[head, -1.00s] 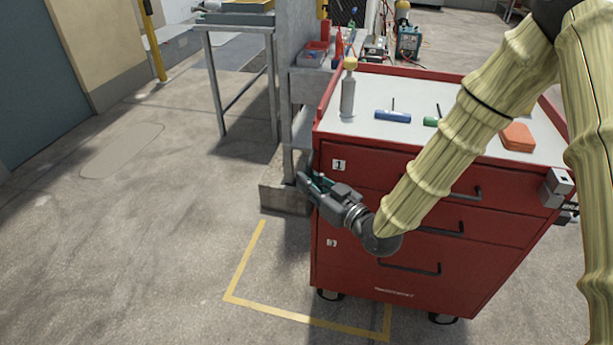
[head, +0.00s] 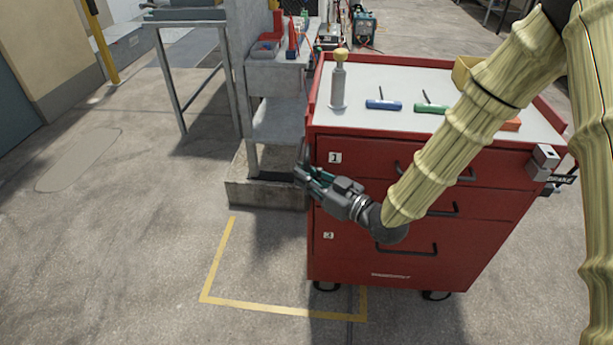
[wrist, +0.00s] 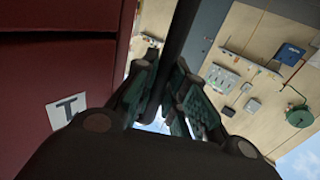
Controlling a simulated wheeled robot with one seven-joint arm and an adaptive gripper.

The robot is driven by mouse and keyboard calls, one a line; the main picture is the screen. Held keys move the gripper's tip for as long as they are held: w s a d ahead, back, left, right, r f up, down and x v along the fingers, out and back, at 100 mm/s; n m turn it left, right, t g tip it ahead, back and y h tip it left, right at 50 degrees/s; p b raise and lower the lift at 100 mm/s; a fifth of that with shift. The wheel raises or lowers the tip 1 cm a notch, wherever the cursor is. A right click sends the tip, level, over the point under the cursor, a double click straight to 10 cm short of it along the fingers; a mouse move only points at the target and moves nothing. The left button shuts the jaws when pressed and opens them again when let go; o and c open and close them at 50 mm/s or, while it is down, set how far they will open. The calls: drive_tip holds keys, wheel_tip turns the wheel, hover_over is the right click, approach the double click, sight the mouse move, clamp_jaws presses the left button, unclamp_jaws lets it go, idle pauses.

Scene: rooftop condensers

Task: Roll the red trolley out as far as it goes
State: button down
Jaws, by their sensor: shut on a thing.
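The red trolley (head: 375,250) stands upright on its wheels, with numbered drawers and a pale top. My gripper (head: 305,176) is at its left front edge, beside the drawer labelled 1. In the wrist view, my gripper (wrist: 165,95) has its green-padded fingers shut around a dark bar (wrist: 186,32), which looks like the trolley's side handle. The red trolley face (wrist: 50,70) fills the left of that view. My arm hides part of the trolley's top and drawers. The far side of the trolley is hidden.
A grey shelf unit (head: 275,122) on a concrete plinth (head: 262,195) stands just left of the trolley. A yellow floor outline (head: 215,262) lies at front left. Floor at left is open.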

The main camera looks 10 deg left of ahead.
drive_tip(key=shift+w+r, duration=0.15)
drive_tip(key=c, duration=1.5)
unclamp_jaws()
drive_tip(key=shift+o, duration=0.2)
drive_tip(key=shift+d, duration=0.15)
drive_tip(key=v, duration=1.2)
